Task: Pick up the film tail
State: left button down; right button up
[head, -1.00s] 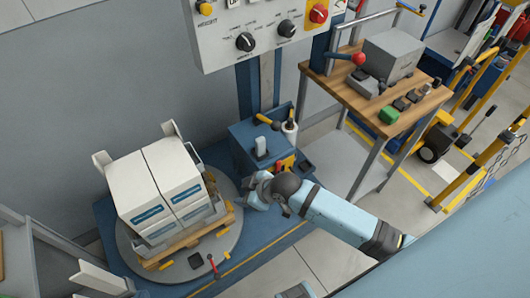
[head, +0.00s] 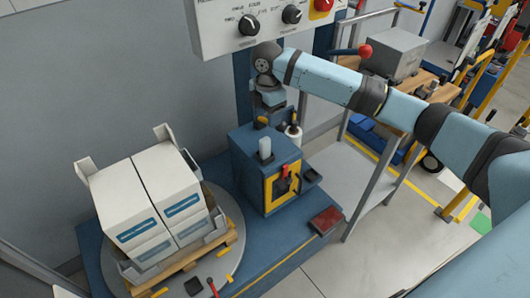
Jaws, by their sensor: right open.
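A pale, upright, tab-like piece (head: 265,148) stands on top of the blue box-shaped carriage (head: 255,180) beside the turntable; it looks like the film tail, but I cannot tell for sure. My right gripper (head: 268,108) points down above the back of the carriage, under the control panel. It is open, and its fingers are small and partly lost against the blue column. It looks apart from the pale piece, higher and further back. My left gripper is not in view.
White cartons (head: 150,200) sit on a wooden pallet on the round turntable (head: 230,262) at left. The control panel (head: 270,22) hangs close above my right wrist. A dark red pad (head: 325,221) lies on the blue base.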

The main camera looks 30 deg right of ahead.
aim_at(265, 140)
jog(key=f, duration=0.4)
jog(key=f+b, duration=0.1)
jog(key=f, duration=0.3)
jog(key=f+b, duration=0.1)
jog(key=f, duration=0.3)
jog(key=shift+w+a+f, duration=0.15)
jog(key=shift+a+f, duration=0.1)
jog(key=shift+f, duration=0.1)
jog(key=shift+c, duration=0.2)
grip_shut()
